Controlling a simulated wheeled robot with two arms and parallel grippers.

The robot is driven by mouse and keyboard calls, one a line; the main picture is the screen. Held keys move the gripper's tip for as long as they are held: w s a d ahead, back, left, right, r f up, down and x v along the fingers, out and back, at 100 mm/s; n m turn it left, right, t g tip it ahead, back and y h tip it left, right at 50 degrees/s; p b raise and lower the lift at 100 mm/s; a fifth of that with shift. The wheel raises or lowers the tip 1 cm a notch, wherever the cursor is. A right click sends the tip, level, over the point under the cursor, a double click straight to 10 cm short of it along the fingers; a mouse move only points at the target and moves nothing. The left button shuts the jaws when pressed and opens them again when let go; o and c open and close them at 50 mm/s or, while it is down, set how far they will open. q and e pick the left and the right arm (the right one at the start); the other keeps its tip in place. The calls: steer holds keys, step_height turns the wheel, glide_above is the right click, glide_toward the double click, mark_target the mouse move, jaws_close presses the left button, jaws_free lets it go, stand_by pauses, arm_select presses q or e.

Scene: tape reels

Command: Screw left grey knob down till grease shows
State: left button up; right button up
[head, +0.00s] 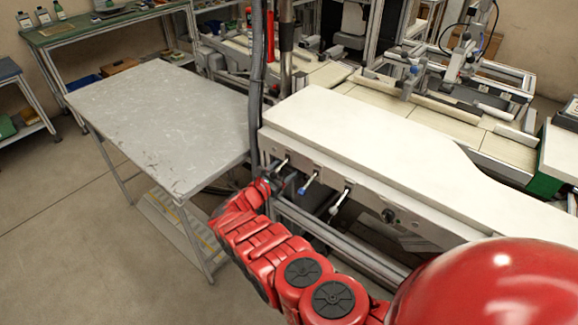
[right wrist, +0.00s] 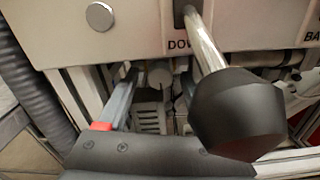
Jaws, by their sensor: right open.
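My right gripper (head: 277,183) is at the left end of the white bench's front panel, low beside the levers, and open. In the right wrist view one grey finger (right wrist: 122,100) with a red patch points in under the panel; the other finger is hard to make out. A small round grey knob-like part (right wrist: 159,73) shows below the panel edge, ahead of the gripper; I cannot tell whether it is the left grey knob. No grease can be made out. A metal lever with a large black knob (right wrist: 236,112) hangs close at right. My left gripper is out of view.
A black hose (right wrist: 35,75) runs close at left. A grey table (head: 160,115) stands left.

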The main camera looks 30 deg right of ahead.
steer(key=v, duration=1.7)
steer(key=shift+a+b, duration=0.15)
steer(key=shift+b, duration=0.25)
